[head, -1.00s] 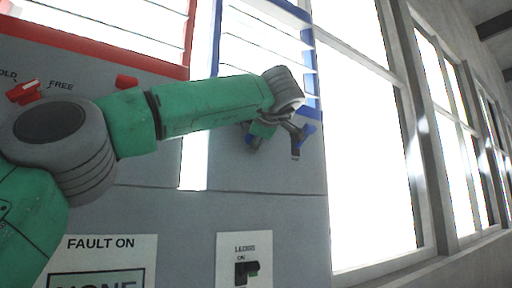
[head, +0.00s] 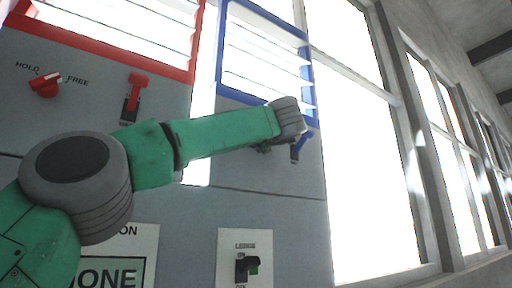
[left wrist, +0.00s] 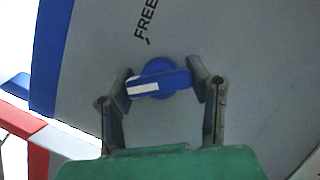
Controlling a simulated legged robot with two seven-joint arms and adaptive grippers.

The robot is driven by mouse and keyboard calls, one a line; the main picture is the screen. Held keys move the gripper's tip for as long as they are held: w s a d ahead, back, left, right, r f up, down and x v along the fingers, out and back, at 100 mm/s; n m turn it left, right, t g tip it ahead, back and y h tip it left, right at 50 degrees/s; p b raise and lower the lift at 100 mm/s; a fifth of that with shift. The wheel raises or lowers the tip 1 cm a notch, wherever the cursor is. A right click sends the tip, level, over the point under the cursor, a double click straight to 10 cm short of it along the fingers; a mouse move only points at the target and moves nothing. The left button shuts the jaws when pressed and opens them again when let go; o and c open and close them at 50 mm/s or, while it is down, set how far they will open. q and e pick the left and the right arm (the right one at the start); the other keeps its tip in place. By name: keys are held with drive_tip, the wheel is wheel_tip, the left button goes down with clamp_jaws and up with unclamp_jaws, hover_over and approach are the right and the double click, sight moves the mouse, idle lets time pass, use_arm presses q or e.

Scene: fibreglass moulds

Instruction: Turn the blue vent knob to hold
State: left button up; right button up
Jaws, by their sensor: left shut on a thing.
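The blue vent knob (left wrist: 172,84) sits on the grey panel in the left wrist view. Its bar lies nearly level, with a white mark on its left end. The word FREE (left wrist: 147,20) is printed above it, and the white mark does not point at it. No HOLD label shows there. My left gripper (left wrist: 162,79) is shut on the knob, one finger at each end of the bar. In the head view my left wrist hides the knob, and only a little of the gripper (head: 265,148) shows below the wrist. My right gripper is not in view.
A blue lever (head: 299,147) is just right of my wrist, under the blue-framed louvres (head: 219,60). A red knob (head: 45,86) marked HOLD and FREE and a red lever (head: 134,90) are at left. A black switch (head: 246,267) is below. Windows are at right.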

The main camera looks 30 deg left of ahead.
use_arm(q)
drive_tip(key=shift+w+d+f+n+y+b, duration=0.15)
drive_tip(key=shift+n+y+b, duration=0.1)
drive_tip(key=shift+n, duration=0.35)
drive_tip(key=shift+f+n+y+b, duration=0.1)
drive_tip(key=shift+n+y+b, duration=0.15)
drive_tip(key=shift+n, duration=0.35)
drive_tip(key=o, duration=1.2)
drive_tip(key=shift+c, duration=0.2)
drive_tip(key=shift+w, duration=0.2)
drive_tip(key=shift+d+r, duration=0.1)
drive_tip(key=shift+r, duration=0.05)
drive_tip(key=shift+s+d, duration=0.2)
drive_tip(key=shift+s, duration=0.15)
drive_tip(key=v, duration=1.1)
drive_tip(key=shift+w+d+f, duration=0.2)
drive_tip(key=shift+d+f, duration=0.05)
drive_tip(key=shift+d, duration=0.05)
